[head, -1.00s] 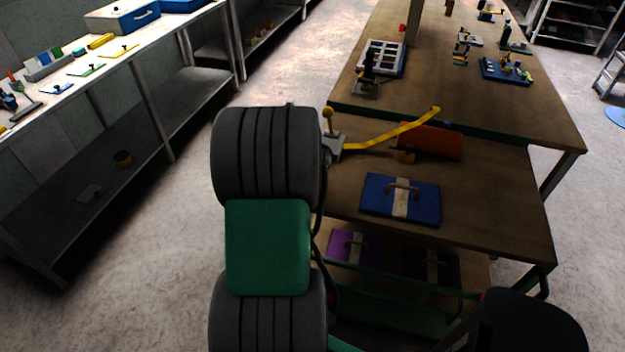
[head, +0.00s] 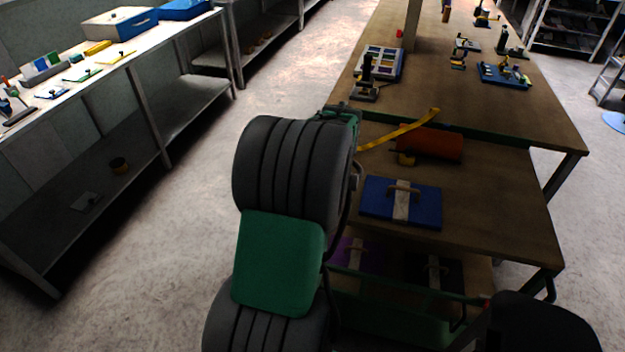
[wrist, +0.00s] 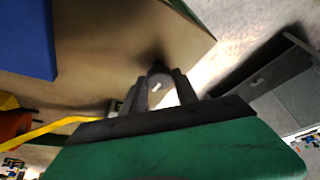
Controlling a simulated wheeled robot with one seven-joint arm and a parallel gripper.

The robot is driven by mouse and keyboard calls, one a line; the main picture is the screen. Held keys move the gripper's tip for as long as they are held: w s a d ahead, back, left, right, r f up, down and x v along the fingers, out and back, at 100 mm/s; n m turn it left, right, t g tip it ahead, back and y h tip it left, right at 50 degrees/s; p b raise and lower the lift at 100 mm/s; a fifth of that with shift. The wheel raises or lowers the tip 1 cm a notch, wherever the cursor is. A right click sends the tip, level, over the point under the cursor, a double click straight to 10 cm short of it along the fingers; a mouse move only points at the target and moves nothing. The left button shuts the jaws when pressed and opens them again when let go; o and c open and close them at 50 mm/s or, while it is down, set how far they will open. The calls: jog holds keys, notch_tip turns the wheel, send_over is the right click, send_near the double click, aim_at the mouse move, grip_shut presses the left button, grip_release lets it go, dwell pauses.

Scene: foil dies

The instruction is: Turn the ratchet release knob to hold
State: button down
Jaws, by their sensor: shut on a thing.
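The mark sits slightly slanted in this view. One finger stands on each side of the knob. A yellow strap (wrist: 45,132) runs from beside the gripper toward an orange roll (wrist: 12,124). In the head view my arm hides the knob and the ratchet body; the yellow strap (head: 402,130) comes out from behind it, near the orange roll (head: 436,145).
A blue board with a handle (head: 375,203) lies on the brown bench (head: 490,215), right of my arm. A grey stand with a black upright (head: 366,80) and a framed tray (head: 392,58) stand farther back. A long shelf bench (head: 190,108) is at the left, with open floor between.

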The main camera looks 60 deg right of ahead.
jog(key=shift+n, duration=0.3)
jog(key=c, duration=0.9)
grip_release()
jog(key=shift+c, duration=0.2)
jog(key=v, duration=0.7)
jog(key=shift+s+r+b, duration=0.25)
jog(key=shift+r+b, duration=0.1)
